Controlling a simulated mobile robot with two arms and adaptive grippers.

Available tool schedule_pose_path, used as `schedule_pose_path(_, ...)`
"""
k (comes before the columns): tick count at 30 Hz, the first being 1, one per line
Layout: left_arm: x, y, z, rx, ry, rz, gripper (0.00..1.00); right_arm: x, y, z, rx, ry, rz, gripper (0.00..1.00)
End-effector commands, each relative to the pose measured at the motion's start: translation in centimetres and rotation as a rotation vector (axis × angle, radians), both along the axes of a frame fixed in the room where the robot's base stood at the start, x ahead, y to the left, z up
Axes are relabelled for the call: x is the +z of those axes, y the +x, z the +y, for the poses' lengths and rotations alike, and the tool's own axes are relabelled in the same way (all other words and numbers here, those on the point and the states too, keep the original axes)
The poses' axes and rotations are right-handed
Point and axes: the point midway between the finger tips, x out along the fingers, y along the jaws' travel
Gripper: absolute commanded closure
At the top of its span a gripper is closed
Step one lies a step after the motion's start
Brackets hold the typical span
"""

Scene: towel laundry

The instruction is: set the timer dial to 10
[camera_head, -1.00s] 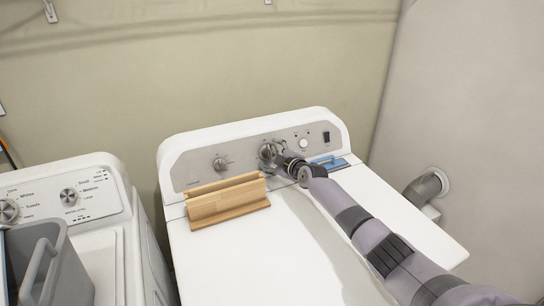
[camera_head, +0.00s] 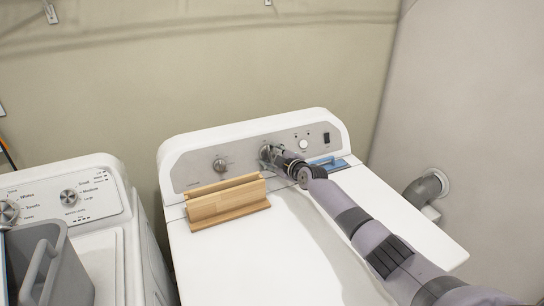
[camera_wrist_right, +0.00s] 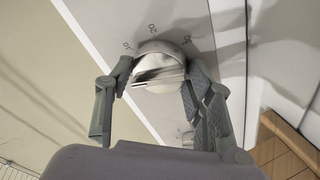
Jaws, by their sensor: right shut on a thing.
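The timer dial (camera_wrist_right: 160,68) is a round silver knob with a raised bar across its face. In the right wrist view the marks 10, 20 and what looks like 30 stand around its rim, and the bar lies nearly level in the picture. My right gripper (camera_wrist_right: 158,82) is shut on the dial, one finger on each side. In the head view the dial (camera_head: 265,152) is the middle knob on the right machine's panel, partly covered by my right gripper (camera_head: 271,154). My left gripper is not in view.
A wooden block-like holder (camera_head: 228,203) stands on the machine top (camera_head: 290,235), left of my arm. A blue object (camera_head: 328,162) lies at the back right, close to my arm. Another knob (camera_head: 219,165) is on the panel's left. A grey basket (camera_head: 62,275) sits on the left machine.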

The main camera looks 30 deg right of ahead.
Motion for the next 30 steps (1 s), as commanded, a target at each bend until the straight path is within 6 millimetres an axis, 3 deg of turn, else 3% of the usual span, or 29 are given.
schedule_pose_path(8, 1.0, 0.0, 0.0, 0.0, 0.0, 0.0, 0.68, 0.0, -0.1, 0.2, -0.054, 0.111, -0.003, 0.79)
schedule_pose_path(30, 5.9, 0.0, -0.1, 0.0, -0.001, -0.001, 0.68, -0.1, -0.1, 0.7, -0.313, 0.651, -0.032, 0.79)
